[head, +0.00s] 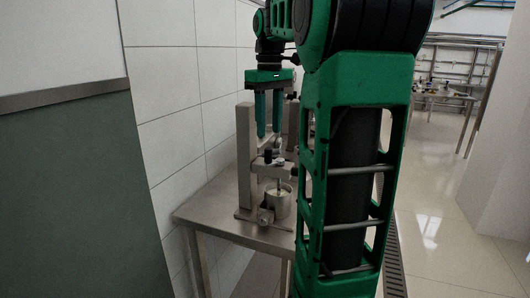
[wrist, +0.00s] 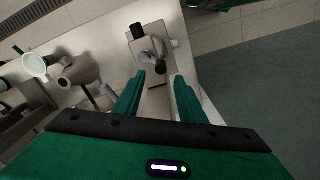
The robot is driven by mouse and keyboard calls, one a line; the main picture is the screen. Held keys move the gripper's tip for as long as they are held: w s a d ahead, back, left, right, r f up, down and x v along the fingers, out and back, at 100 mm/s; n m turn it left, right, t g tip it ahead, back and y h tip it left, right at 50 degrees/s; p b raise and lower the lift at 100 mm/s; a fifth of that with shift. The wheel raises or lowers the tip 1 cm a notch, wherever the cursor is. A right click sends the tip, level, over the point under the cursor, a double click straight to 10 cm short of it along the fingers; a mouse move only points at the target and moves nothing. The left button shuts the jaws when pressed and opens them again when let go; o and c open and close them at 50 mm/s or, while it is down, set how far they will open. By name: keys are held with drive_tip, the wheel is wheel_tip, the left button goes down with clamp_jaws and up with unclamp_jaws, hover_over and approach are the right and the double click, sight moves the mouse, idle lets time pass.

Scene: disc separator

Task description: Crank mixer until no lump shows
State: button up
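The mixer (head: 245,150) is a grey metal stand with an upright column and a crosspiece. A light metal pot (head: 278,204) sits at its foot with a thin shaft going down into it. Small dark knobs (head: 268,155) show above the crosspiece. My gripper (head: 268,116) hangs above them, fingers pointing down and apart, with nothing between them. In the wrist view the mixer top with its dark knob (wrist: 136,30) lies beyond the fingertips of my gripper (wrist: 160,82). Which knob is the crank's is unclear. The pot's contents are too small to judge for lumps.
The mixer stands on a steel table (head: 215,216) beside a tiled wall (head: 170,100). My own arm hides the table's right part. In the wrist view a white-rimmed cup (wrist: 35,66) and cylindrical metal parts (wrist: 80,72) lie left of the fingers. Open floor (head: 440,225) is at right.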

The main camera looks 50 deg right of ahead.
sight(268, 149)
wheel_tip(268, 149, down, 8)
drive_tip(key=shift+s+a, duration=0.1)
drive_tip(key=shift+c, duration=0.6)
clamp_jaws()
